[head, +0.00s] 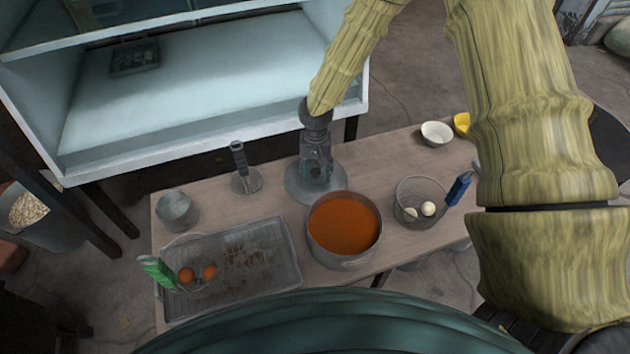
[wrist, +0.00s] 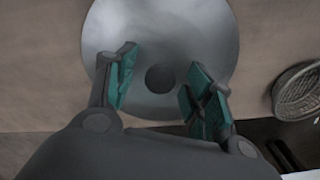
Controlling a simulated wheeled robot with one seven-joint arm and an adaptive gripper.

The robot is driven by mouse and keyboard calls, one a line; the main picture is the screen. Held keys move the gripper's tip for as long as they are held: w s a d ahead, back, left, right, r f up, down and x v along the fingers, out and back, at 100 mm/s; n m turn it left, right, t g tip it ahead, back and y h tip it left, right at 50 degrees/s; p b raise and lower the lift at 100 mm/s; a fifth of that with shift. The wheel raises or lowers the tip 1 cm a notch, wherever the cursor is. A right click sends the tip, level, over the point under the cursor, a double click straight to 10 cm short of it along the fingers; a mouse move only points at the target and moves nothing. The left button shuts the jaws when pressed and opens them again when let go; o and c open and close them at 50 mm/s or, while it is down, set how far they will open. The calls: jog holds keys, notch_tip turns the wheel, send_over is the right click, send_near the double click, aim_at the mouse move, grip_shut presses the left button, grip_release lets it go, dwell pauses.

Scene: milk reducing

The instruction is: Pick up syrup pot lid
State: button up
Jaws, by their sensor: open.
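The syrup pot lid (head: 298,192) is a round grey metal disc lying on the wooden table behind the pot. I cannot tell how far the fingertips are above the lid. The pot (head: 345,262) holds orange-brown syrup and stands uncovered.
A wire basket (head: 408,192) with white balls and a blue handle is right of the pot. A grey tray (head: 283,262) with a green-handled strainer lies left. A dark-handled tool (head: 241,165) stands left of the lid. White and yellow bowls (head: 436,132) are at the right. A glass cabinet stands behind.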

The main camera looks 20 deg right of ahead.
jog(key=shift+f, duration=0.2)
grip_shut()
